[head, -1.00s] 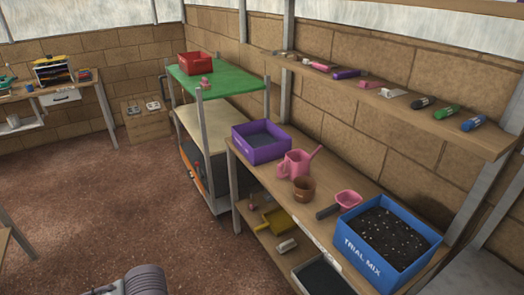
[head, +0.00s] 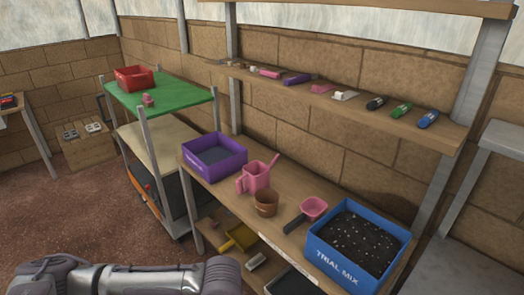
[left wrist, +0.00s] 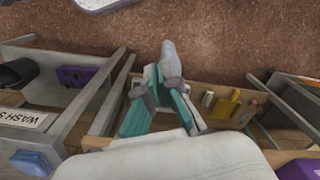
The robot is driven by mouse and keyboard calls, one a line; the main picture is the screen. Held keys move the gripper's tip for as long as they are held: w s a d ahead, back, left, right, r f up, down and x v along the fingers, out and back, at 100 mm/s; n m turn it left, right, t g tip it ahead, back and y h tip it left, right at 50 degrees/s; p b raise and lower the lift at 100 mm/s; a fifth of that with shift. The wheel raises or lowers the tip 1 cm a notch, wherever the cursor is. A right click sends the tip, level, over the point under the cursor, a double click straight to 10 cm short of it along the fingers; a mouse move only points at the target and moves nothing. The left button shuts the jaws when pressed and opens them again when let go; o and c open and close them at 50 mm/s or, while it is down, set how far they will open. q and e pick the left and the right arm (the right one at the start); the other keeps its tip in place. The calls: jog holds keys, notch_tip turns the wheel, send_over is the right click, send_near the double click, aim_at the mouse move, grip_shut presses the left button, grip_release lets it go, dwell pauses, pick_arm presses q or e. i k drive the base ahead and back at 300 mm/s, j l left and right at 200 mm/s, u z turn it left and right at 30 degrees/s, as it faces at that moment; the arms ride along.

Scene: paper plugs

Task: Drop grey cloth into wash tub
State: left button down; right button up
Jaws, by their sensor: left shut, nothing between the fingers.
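I cannot pick out a grey cloth in either view, and I cannot identify a wash tub for sure. In the left wrist view a bench with a label (left wrist: 22,118) reading "WASH S", cut short, stands at the left; a blue object (left wrist: 37,162) is at its near end. My left gripper (left wrist: 169,62), with teal and grey fingers, is shut and empty, above the brown floor between benches. In the head view only my left arm shows, along the bottom; its gripper is out of that picture. My right gripper is in neither view.
The wooden bench (head: 232,198) holds a purple box (head: 213,172), pink watering can (head: 254,177), brown pot (head: 266,204), pink scoop (head: 313,209) and blue soil box (head: 316,252). A wall shelf (head: 343,107) is above. A green-topped rack (head: 178,98) holds a red bin (head: 134,78).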

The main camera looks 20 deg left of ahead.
aim_at(215, 156)
jog(key=i+j+z, duration=0.35)
jog(key=j, duration=0.9)
jog(key=j+z, duration=0.35)
jog(key=j, duration=0.9)
